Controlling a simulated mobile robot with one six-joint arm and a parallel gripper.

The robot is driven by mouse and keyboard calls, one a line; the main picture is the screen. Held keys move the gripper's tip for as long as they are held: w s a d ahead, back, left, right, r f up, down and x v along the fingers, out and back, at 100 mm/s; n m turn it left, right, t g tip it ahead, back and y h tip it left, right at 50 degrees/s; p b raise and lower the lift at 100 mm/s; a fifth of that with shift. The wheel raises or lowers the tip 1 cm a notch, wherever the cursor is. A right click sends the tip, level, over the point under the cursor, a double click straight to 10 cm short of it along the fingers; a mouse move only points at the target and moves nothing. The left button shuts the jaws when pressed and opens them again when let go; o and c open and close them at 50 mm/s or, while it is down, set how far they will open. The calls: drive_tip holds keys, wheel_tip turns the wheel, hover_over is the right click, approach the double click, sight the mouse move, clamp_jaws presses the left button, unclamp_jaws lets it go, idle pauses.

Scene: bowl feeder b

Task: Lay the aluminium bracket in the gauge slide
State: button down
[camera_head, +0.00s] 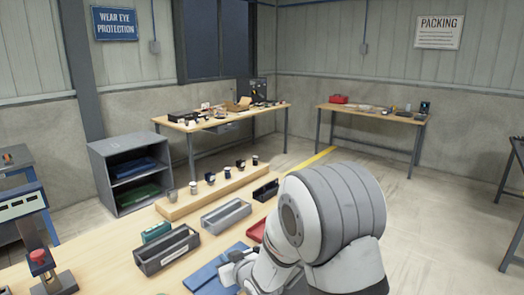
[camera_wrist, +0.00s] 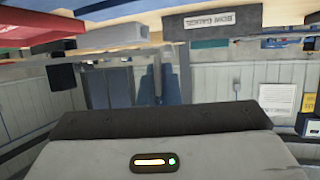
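I cannot make out the aluminium bracket or the gauge slide for certain in either view. My gripper's grey body (camera_wrist: 165,155), with a small lit panel, fills the bottom of the wrist view; its fingers cannot be told apart there. In the head view my large white and grey arm covers the lower right of the workbench. A small pale part of it reaches over a blue flat item (camera_head: 208,275) on the bench. Whether my gripper is open or holds anything is hidden.
The wooden workbench (camera_head: 105,255) carries a dark grey bin (camera_head: 167,252), a lighter grey bin (camera_head: 226,217), a black bin (camera_head: 266,190) and a red tray (camera_head: 256,231). A red-knobbed device (camera_head: 43,262) is at left. Small parts stand on a wooden strip (camera_head: 190,203) behind.

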drive_tip(key=w+d+f+m+t+h, duration=0.1)
drive_tip(key=d+f+m+h, duration=0.4)
drive_tip(key=d, duration=0.7)
drive_tip(key=w+d+f+m+t+h, duration=0.15)
drive_tip(key=d+f, duration=0.45)
drive_tip(key=d, duration=0.6)
drive_tip(key=shift+h, duration=0.45)
drive_tip(key=v, duration=0.5)
drive_tip(key=shift+s+d+r, duration=0.15)
drive_tip(key=shift+s+d, duration=0.1)
drive_tip(key=shift+s, duration=0.05)
